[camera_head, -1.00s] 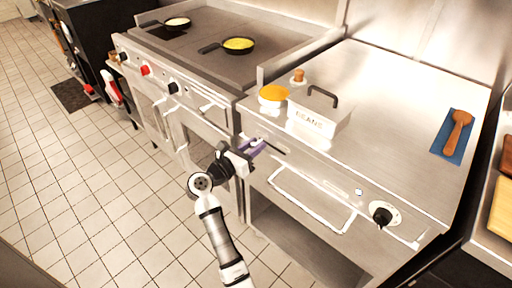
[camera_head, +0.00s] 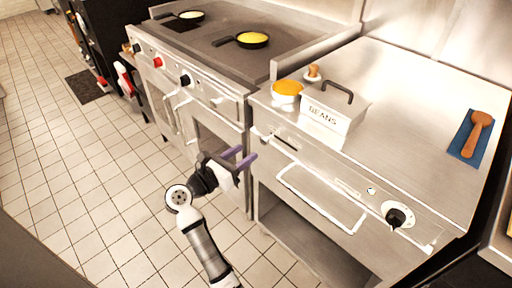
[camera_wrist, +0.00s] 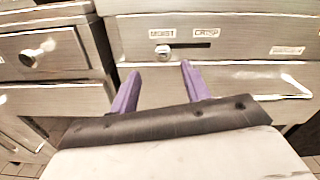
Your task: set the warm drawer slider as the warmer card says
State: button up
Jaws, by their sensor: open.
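The warm drawer slider (camera_wrist: 163,50) shows in the wrist view as a small knob that appears to sit at the left end of a dark slot (camera_wrist: 190,47). The label above the left end reads MOIST (camera_wrist: 161,33), and the one above the right end reads CRISP (camera_wrist: 206,33). In the head view the slot (camera_head: 285,142) is on the steel front above the drawer handle. My gripper (camera_head: 246,160) is open and empty, with purple fingers apart from the panel; they also show in the wrist view (camera_wrist: 160,80) below the slot. I cannot make out a readable warmer card.
A round black dial (camera_head: 398,217) is at the right of the same front. A BEANS box (camera_head: 330,112), an orange-filled bowl (camera_head: 287,89) and a wooden spoon (camera_head: 476,134) on a blue cloth lie on the counter. The stove (camera_head: 230,55) holds two pans. Tiled floor is free at left.

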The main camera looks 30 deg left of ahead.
jog(key=v, duration=0.5)
jog(key=shift+b, duration=0.3)
